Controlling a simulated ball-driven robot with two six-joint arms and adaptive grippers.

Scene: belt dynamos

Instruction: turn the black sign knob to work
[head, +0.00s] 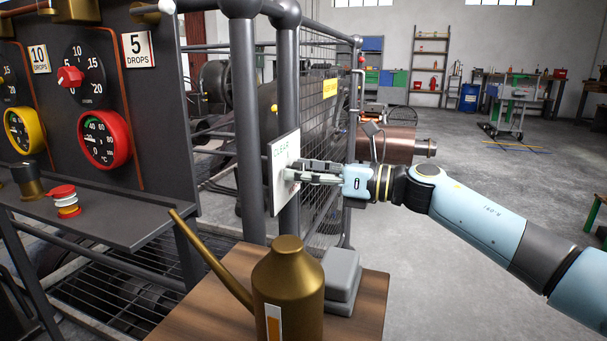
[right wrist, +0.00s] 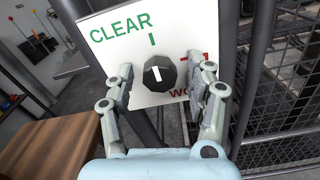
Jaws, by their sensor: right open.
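The white sign plate (head: 283,170) is fixed on the dark posts, and it fills the upper middle of the right wrist view (right wrist: 110,58). It bears a green CLEAR and a red word partly covered by a finger. The black knob (right wrist: 159,75) sits on the plate; its white line points up toward the green tick by CLEAR. My right gripper (head: 297,174) reaches the plate from the right. In the right wrist view its open fingers (right wrist: 160,84) stand on either side of the knob, with gaps visible. The knob is hidden in the head view. My left gripper is not in view.
A brass oil can (head: 288,290) and a grey box (head: 341,278) stand on a wooden table (head: 374,307) below my right gripper. A dark panel (head: 150,110) with dials and a red knob (head: 70,77) is at left. Wire mesh (head: 318,115) lies behind the sign.

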